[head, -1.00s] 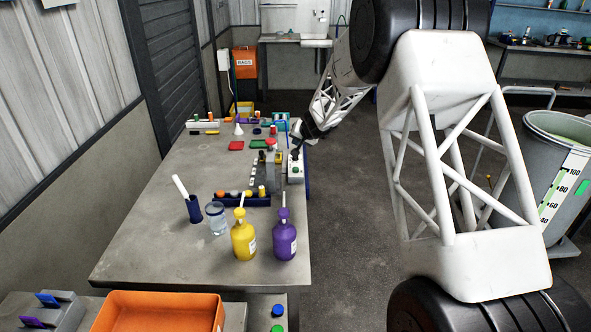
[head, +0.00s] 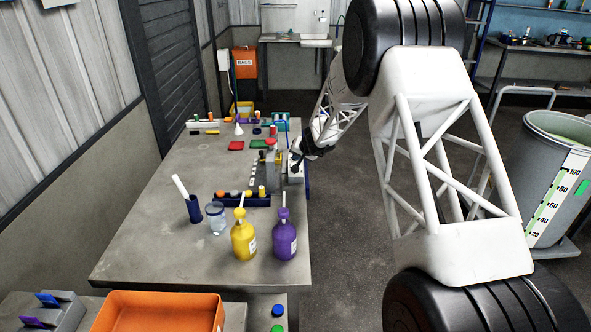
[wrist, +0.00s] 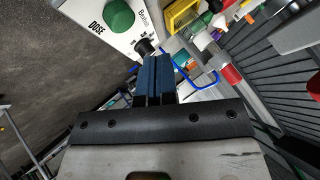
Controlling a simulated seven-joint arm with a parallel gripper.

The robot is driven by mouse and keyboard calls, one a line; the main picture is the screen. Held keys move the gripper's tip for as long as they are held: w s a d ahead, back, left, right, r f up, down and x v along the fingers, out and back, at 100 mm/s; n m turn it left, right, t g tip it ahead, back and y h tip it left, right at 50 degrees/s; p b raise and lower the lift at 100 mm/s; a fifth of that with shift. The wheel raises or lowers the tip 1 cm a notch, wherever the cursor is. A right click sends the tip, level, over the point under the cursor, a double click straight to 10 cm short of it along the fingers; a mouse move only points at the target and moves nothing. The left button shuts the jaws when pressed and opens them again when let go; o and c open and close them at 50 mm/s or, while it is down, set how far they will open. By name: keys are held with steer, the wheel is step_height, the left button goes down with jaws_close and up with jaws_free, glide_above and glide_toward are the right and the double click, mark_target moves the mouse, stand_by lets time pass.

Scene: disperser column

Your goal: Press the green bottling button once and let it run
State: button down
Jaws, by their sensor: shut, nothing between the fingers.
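A large round green button (wrist: 117,14) sits on a white panel (wrist: 88,45) marked DOSE, at the top of the wrist view. A small black knob (wrist: 145,47) is on the same panel, beside more lettering that I cannot read fully. My gripper (wrist: 156,60) is shut and empty, its blue fingers over the panel's edge near the black knob. The green button lies up and left of the fingertips, apart from them in the picture. In the head view my gripper (head: 295,160) is at the white box (head: 294,179) on the table's right edge and hides its top.
The grey table (head: 150,245) holds a yellow bottle (head: 243,240), a purple bottle (head: 284,240), a blue rack (head: 235,200) and red and green trays. A blue loop (wrist: 207,82) lies right of my fingers. The floor right of the table is open.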

steer(key=shift+f, duration=1.05)
steer(key=shift+f, duration=0.95)
stand_by(2.7)
steer(key=shift+r, duration=0.9)
steer(key=shift+r, duration=0.15)
steer(key=shift+r, duration=2.35)
steer(key=shift+r, duration=0.1)
